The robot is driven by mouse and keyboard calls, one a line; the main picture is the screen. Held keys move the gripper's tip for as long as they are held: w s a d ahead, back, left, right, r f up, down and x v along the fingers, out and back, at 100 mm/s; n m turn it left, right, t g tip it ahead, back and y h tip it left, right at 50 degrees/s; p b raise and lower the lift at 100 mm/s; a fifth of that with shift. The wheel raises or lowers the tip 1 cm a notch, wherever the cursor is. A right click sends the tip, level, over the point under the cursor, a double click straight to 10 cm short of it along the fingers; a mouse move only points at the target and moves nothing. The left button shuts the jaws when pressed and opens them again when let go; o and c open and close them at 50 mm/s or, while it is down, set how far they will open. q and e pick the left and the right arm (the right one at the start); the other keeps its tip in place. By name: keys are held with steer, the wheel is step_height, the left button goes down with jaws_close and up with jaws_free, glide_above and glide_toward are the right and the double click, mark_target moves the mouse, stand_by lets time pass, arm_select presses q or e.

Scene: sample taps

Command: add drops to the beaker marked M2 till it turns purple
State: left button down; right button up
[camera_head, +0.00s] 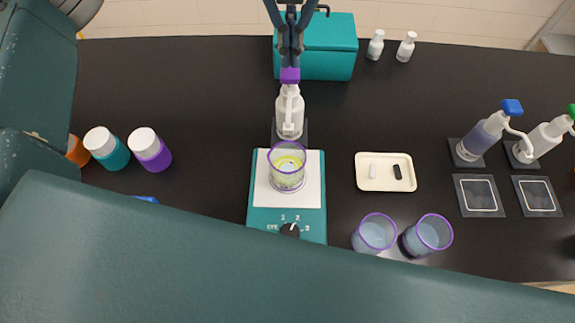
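A clear beaker (287,178) with a purple rim and pale yellow liquid stands on the white plate of a teal stirrer (258,212). I cannot read any M2 mark on it. A white dropper bottle (289,112) with a purple top (290,75) stands just behind it, its spout pointing towards the beaker. My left gripper (290,62) comes down from the top of the picture. Its dark fingers look closed together, with the tips at the purple top; whether they touch it is unclear. My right gripper is not in view.
Two purple-rimmed beakers (375,233) (428,234) stand front right of the stirrer. A cream tray (386,183) holds two small bars. Blue-topped (482,137) and green-topped (543,140) bottles stand right. A teal box (330,50) is behind. Two jars (107,148) (150,150) stand left.

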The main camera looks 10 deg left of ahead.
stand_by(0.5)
arm_select(q)
step_height(320, 180, up, 6)
steer(key=p, duration=0.3)
stand_by(0.7)
